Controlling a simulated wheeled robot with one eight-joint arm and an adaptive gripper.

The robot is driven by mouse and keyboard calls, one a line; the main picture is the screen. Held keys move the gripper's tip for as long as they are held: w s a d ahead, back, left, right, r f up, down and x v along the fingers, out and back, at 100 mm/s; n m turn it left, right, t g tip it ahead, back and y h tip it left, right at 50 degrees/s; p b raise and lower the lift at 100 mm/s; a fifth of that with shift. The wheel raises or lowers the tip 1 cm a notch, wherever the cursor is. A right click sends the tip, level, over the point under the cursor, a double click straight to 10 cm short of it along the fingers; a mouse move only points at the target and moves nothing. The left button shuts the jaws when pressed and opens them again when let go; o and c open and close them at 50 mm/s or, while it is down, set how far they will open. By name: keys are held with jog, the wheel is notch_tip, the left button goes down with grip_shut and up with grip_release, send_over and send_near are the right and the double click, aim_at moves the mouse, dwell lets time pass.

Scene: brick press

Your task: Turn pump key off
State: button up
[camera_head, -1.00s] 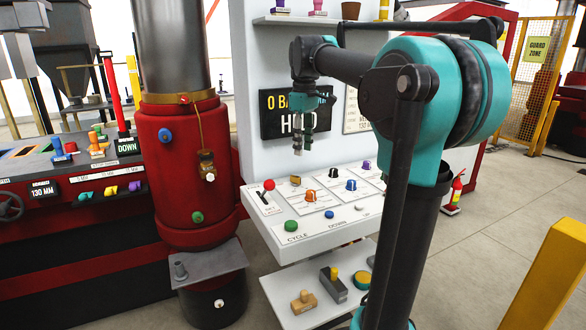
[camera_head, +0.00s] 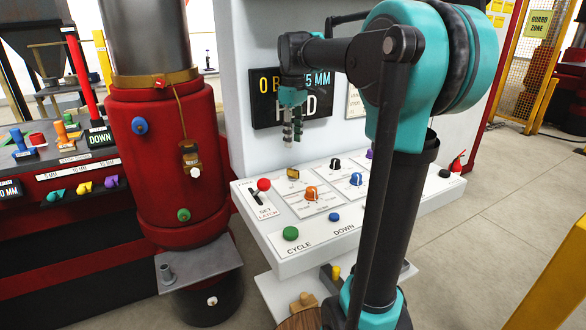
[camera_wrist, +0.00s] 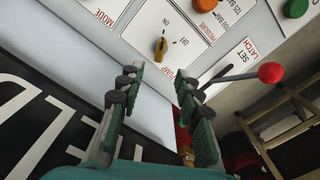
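The pump key (camera_head: 293,174) is a small yellow knob-like key at the back of the white sloped panel (camera_head: 300,237). In the wrist view the pump key (camera_wrist: 161,46) stands in the box marked PUMP, with ON and OFF printed beside it. Its long side points roughly toward ON, away from OFF. My gripper (camera_head: 292,132) hangs above and behind the key, in front of the dark display. In the wrist view my gripper (camera_wrist: 156,88) is open and empty, its two fingers apart. The key lies beyond the fingertips, between their lines, and is not touched.
A red-ball lever (camera_head: 264,185) marked SET LATCH stands left of the key. An orange knob (camera_head: 311,193), black knob (camera_head: 335,163), blue knob (camera_head: 356,179) and green button (camera_head: 291,233) are nearby. The red press column (camera_head: 165,150) stands to the left.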

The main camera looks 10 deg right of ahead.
aim_at(293, 169)
notch_tip(293, 169, down, 11)
jog(key=shift+f, duration=0.15)
dwell(0.4)
grip_shut()
